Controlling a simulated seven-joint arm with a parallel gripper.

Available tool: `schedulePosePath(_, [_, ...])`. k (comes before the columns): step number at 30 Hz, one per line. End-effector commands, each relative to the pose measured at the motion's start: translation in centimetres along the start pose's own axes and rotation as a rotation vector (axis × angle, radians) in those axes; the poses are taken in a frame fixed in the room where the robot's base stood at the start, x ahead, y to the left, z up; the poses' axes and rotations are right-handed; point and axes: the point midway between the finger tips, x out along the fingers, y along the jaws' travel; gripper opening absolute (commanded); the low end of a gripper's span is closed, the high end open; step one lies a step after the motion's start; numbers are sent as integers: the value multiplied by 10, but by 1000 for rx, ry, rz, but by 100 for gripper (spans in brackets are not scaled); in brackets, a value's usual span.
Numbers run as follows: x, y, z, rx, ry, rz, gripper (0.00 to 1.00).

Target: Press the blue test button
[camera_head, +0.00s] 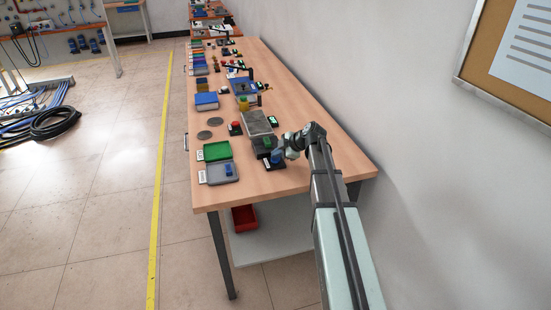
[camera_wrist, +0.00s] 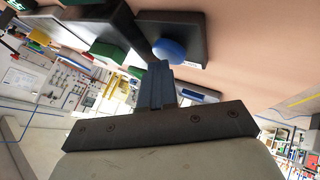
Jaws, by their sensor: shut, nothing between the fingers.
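The blue test button (camera_wrist: 168,49) is a round dome on a black base (camera_wrist: 187,26), large in the wrist view. It also shows in the head view (camera_head: 276,157) near the right front of the workbench, partly hidden by my gripper. My gripper (camera_wrist: 158,68) is shut and empty, its fingers pressed together. The fingertips are right beside the blue dome in the wrist view; I cannot tell whether they touch it. In the head view my gripper (camera_head: 281,153) reaches in from the right, just over the button.
A dark box with a green button (camera_head: 267,142) stands just behind the blue button. A grey metal block (camera_head: 256,122), a red button (camera_head: 236,125), a green tray (camera_head: 217,150) and a grey tray (camera_head: 222,173) lie nearby. A wall runs along the right.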

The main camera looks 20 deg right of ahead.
Motion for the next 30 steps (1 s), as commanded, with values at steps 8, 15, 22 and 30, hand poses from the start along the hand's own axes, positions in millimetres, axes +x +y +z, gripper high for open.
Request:
schedulePosePath(8, [-1,0,0,0,-1,-1,0])
schedulePosePath(15, [-7,5,-5,0,-1,0,0])
schedulePosePath(22, [-13,9,-9,0,-1,0,0])
schedulePosePath(30, [-13,9,-9,0,0,0,0])
